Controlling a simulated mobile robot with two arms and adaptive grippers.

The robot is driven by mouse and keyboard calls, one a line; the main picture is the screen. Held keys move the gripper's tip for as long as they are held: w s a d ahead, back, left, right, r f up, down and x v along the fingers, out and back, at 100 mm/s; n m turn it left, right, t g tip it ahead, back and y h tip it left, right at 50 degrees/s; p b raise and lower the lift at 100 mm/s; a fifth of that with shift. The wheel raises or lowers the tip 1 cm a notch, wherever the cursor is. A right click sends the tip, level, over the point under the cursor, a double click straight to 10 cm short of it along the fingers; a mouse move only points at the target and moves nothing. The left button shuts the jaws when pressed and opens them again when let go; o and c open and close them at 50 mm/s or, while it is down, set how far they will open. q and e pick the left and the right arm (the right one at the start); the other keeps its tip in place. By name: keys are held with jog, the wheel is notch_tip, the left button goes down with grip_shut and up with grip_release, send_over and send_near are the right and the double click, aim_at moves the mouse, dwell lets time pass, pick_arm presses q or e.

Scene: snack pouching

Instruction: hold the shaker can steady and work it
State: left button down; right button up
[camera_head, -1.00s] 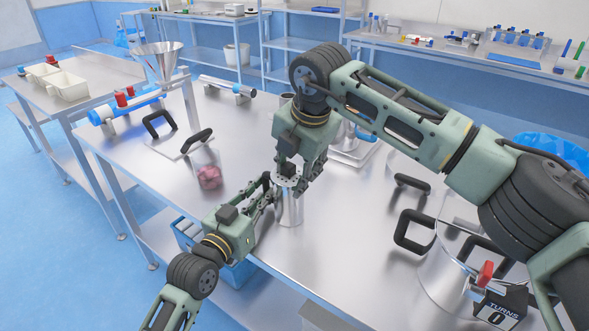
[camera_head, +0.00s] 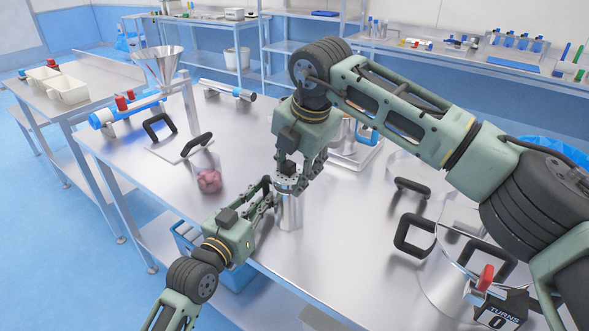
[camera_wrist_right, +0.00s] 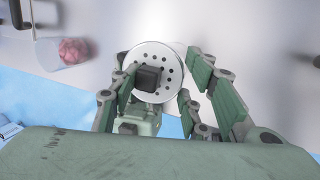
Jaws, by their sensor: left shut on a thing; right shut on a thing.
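The shaker can (camera_head: 289,212) is a shiny metal cylinder standing upright near the front edge of the steel table. In the right wrist view its round perforated lid (camera_wrist_right: 150,56) shows from above, with a black block (camera_wrist_right: 148,77) over it. My left gripper (camera_head: 271,199) comes in from the left and is shut on the can's side. My right gripper (camera_head: 300,177) reaches down from above and is shut at the can's top. Its fingers (camera_wrist_right: 162,80) lie on both sides of the lid; their exact contact is partly hidden.
Black-handled plates (camera_head: 180,145), a funnel (camera_head: 163,65) and a blue-and-white tube device (camera_head: 120,112) stand farther left. A turns counter (camera_head: 500,313) reading 0 is at front right.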

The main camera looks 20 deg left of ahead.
aim_at(295, 176)
jog(key=shift+r, duration=3.35)
pick_arm(q)
jog(key=c, duration=1.6)
grip_release()
jog(key=shift+c, duration=0.2)
jog(key=s+a, duration=0.2)
jog(key=s, duration=0.9)
jog(key=shift+s+a, duration=0.15)
jog(key=shift+s, duration=0.25)
